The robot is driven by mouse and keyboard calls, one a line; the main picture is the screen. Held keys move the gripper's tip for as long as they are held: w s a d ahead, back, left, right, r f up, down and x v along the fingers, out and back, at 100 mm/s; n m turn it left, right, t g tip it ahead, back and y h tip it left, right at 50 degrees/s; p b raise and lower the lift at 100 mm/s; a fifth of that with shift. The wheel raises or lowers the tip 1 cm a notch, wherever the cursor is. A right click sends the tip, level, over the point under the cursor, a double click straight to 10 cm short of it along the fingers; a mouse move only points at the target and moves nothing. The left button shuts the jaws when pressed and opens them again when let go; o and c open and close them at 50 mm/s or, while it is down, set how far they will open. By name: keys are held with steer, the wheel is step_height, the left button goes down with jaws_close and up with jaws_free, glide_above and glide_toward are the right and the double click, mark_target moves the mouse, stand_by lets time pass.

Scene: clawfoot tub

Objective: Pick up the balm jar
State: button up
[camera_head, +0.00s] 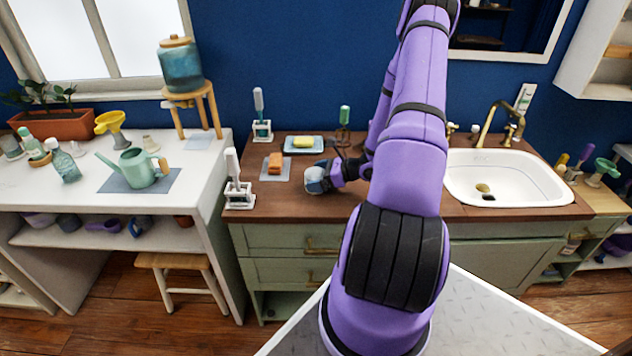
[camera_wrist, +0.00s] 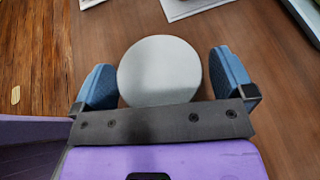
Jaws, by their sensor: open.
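A round, pale grey-white lid, apparently the balm jar (camera_wrist: 160,68), shows from above in the wrist view. My gripper (camera_wrist: 163,60) is open, with one blue finger pad on each side of the jar. The pads stand close to it, with a narrow gap at the right; whether the left pad touches cannot be told. In the head view my gripper (camera_head: 318,178) is low over the brown wooden counter (camera_head: 290,207), near its front edge. There the jar is mostly hidden among the fingers.
An orange block (camera_head: 275,163) on a pale mat and a white brush holder (camera_head: 239,195) stand left of my gripper. A yellow soap on a dish (camera_head: 303,144) and a green-topped bottle (camera_head: 344,120) are behind. The sink (camera_head: 518,178) is right.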

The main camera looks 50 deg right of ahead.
mark_target(320, 175)
steer(key=shift+c, duration=0.2)
steer(key=c, duration=0.9)
steer(key=shift+c, duration=0.2)
steer(key=shift+r, duration=0.15)
steer(key=shift+r, duration=0.5)
steer(key=shift+s+r, duration=0.3)
steer(key=shift+r, duration=0.3)
steer(key=shift+s+r, duration=0.25)
steer(key=shift+r, duration=0.35)
steer(key=s+r, duration=0.1)
steer(key=s, duration=1.4)
steer(key=shift+d+r, duration=0.2)
